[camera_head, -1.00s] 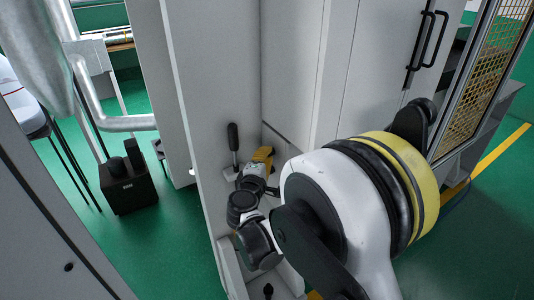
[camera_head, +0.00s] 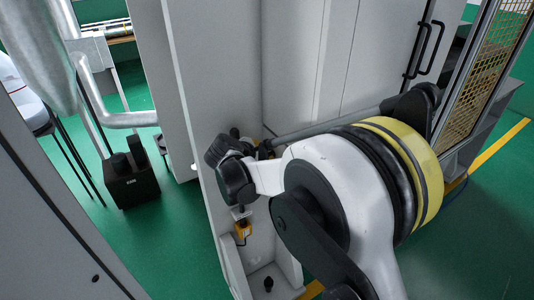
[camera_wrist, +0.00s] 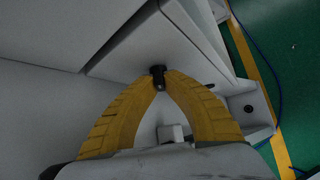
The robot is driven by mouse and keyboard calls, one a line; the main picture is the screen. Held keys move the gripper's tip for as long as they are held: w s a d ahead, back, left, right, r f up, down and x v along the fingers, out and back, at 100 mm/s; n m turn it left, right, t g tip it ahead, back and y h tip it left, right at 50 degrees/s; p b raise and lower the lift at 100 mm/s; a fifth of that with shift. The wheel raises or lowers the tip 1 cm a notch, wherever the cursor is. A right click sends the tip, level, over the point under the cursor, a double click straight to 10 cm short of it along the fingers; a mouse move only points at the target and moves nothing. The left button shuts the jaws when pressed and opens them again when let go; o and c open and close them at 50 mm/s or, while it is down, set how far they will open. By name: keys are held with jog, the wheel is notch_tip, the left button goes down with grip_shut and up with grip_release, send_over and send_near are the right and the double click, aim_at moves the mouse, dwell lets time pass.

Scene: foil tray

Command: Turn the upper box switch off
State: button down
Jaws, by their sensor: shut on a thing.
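In the wrist view, the two yellow fingers of my gripper (camera_wrist: 160,86) meet around a small black knob (camera_wrist: 157,71), close to a pale grey panel. It looks like the switch handle's end; its shaft and angle are mostly hidden. A small white block (camera_wrist: 170,133) shows between the fingers, nearer the palm. In the head view, my gripper (camera_head: 243,232) hangs low beside the cabinet wall, below my wrist joints. My arm covers most of the upper switch area there, so the lever cannot be made out clearly.
A lower white box with a black knob (camera_head: 268,285) stands below my gripper; its knob also shows in the wrist view (camera_wrist: 248,108). Tall grey cabinet walls (camera_head: 190,90) enclose the space closely.

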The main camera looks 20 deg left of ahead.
jog(key=shift+n+g+h, duration=0.4)
jog(key=shift+g, duration=0.1)
dwell(0.4)
jog(key=c, duration=1.5)
grip_release()
jog(key=shift+w, duration=0.1)
